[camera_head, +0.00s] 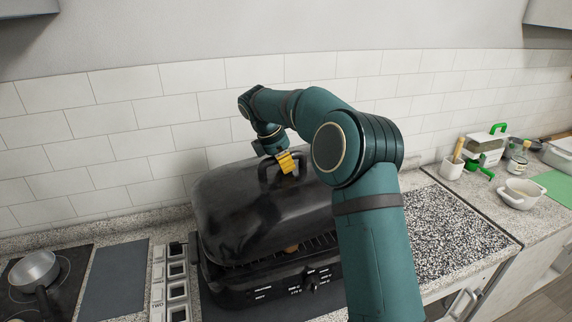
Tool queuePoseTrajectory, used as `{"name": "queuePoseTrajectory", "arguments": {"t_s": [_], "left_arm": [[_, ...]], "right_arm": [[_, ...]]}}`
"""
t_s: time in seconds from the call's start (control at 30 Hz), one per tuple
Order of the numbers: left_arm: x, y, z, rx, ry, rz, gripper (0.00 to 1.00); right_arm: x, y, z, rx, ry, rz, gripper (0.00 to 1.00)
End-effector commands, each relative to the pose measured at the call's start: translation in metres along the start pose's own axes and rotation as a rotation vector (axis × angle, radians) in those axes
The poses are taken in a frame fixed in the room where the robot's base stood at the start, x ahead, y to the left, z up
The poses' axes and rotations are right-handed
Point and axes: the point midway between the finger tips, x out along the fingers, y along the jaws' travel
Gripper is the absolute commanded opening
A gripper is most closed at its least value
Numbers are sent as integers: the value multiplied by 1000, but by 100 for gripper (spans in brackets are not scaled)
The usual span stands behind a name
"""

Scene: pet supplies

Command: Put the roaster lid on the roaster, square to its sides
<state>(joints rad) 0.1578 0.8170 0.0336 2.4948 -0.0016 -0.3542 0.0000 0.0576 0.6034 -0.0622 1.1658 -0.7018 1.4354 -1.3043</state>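The black domed roaster lid (245,215) is over the black roaster (262,289), which has white markings and a knob on its front. The lid sits askew to the base; a gap along the front and right shows the dark rack and a bit of orange-brown food (291,249). My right gripper (286,163), with yellow fingers, is at the lid's top handle and appears shut on it. My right arm hides the lid's right end and the roaster's right side. I cannot tell whether the lid's back edge touches the roaster. My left gripper is not in view.
A pan (35,269) stands on the cooktop at the left. A grey slotted strip (158,287) lies close beside the roaster's left side. The tiled wall (130,115) is close behind. Speckled counter (455,235) at right is clear; a white pot (520,194) stands farther right.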

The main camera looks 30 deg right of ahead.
Motion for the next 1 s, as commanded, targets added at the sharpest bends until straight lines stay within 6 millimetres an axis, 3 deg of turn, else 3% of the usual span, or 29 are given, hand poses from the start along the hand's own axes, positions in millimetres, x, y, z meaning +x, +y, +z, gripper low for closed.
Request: {"name": "queuePoseTrajectory", "arguments": {"t_s": [0.43,0.77,1.0], "left_arm": [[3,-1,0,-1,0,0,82],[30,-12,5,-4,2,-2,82],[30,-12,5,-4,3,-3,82]], "right_arm": [[20,0,-8,2,0,2,0],[42,0,-17,2,0,4,0],[52,0,-21,1,0,4,0]]}}
